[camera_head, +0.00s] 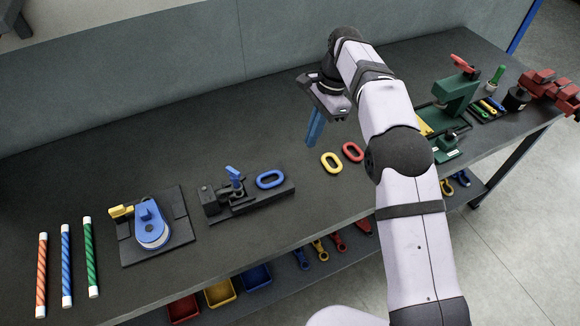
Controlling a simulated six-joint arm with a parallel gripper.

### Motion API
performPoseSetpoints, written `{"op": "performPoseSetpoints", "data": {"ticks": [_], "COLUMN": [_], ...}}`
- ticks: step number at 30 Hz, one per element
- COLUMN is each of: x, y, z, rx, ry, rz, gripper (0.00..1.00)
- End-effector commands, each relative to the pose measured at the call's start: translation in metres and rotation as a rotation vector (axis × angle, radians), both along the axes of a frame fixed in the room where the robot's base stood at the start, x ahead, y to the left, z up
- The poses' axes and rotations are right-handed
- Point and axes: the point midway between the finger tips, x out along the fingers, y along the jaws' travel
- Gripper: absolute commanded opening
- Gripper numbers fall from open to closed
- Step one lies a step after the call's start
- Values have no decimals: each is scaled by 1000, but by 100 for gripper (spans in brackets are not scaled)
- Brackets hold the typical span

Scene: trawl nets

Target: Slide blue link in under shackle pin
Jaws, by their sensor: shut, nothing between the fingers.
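The blue link (270,179) is an oval ring lying flat on the right part of a black fixture (284,192). To its left, the same fixture carries a small dark shackle-like assembly with a blue-handled part (235,174) standing up and tilted. The link lies beside this assembly; at this size I cannot tell whether its left end touches it. The shackle pin itself is too small to make out. My gripper (313,140), with blue fingers, is shut and empty. It hangs above the bench, up and to the right of the blue link, apart from it.
A yellow link (332,162) and a red link (353,151) lie right of the fixture. A blue pulley-like device (151,225) on a black plate and several striped rods (66,265) are at left. A green press (456,97) stands at right. The bench behind the fixture is clear.

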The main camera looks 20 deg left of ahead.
Motion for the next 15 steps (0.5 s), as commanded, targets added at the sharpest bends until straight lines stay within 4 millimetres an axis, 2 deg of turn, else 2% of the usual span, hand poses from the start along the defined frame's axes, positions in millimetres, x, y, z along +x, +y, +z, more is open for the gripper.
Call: {"op": "performPoseSetpoints", "data": {"ticks": [8,15], "x": [-2,-8], "y": [2,7], "z": [-9,-39], "rx": [-1,-2], "ry": [1,3], "rz": [1,3], "gripper": [0,0]}}
